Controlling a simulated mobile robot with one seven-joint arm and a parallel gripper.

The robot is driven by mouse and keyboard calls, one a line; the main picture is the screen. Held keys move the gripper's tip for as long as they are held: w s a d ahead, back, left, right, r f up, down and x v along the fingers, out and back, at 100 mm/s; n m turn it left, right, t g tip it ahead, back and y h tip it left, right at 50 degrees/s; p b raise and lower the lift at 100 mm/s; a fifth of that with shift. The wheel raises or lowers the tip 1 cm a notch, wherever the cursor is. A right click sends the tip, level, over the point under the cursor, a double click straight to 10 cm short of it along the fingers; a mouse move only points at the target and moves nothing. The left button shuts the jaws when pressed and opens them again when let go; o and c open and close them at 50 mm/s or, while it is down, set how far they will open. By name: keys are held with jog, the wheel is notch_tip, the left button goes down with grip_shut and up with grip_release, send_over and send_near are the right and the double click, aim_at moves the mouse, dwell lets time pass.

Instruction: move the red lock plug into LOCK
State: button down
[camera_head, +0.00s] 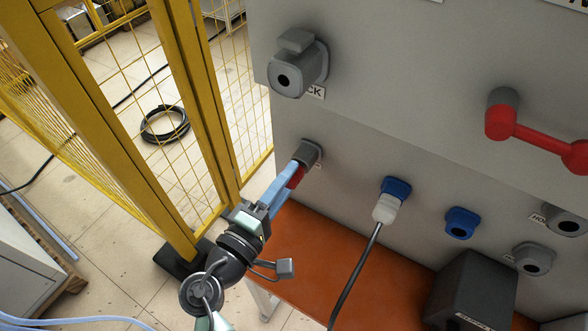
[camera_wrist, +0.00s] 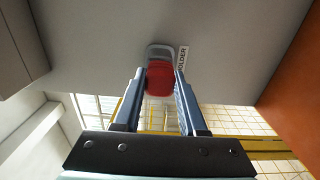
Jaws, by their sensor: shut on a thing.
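The red lock plug (camera_wrist: 160,80) sits at a grey socket (camera_head: 311,150) on the panel. A label reading "OLDER", partly cut off, is beside that socket in the wrist view. My gripper (camera_head: 295,174) is shut on the plug, with its blue fingers along both sides. Only a small part of the red plug (camera_head: 297,180) shows past the fingers in the head view. The LOCK socket (camera_head: 291,75) is grey, with a dark round opening, higher on the same panel. Its label shows only "CK". It looks empty.
A yellow mesh fence (camera_head: 186,90) stands close left of my arm. A red-handled bar (camera_head: 540,134) juts from the panel at right. A white plug with a black cable (camera_head: 385,207) hangs from a blue socket. An orange shelf (camera_head: 310,262) lies below.

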jog(key=shift+v, duration=2.7)
